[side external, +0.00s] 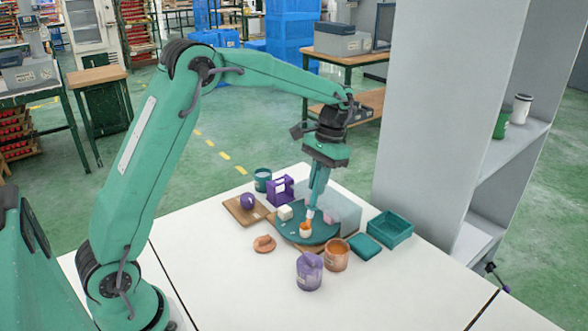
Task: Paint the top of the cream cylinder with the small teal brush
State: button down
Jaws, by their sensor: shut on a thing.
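My gripper (316,194) points down over the round teal tray (290,233) and is shut on a thin brush (309,213). Only the brush's pale lower part shows clearly; its handle blends with my teal fingers. A small cream cylinder (304,234) stands on the tray directly under the brush, with orange on its upper part. The brush end is at or just above the cylinder's top; I cannot tell if they touch. A cream block (285,213) is on the tray to the left, and a pink piece (328,217) is to the right, partly hidden.
An orange pot (336,257) and a purple jar (309,273) stand in front. A flat teal block (365,246) and an open teal box (391,231) are right. Left are an orange lump (264,244), a wooden board (239,214) with a purple ball, a purple stand (280,190) and teal cup (262,180).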

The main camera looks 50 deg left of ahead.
jog(key=shift+a, duration=0.15)
jog(key=shift+a, duration=0.4)
jog(key=shift+d, duration=0.1)
dwell(0.8)
jog(key=shift+d, duration=0.35)
jog(key=shift+a, duration=0.65)
dwell(0.4)
jog(key=shift+r, duration=0.15)
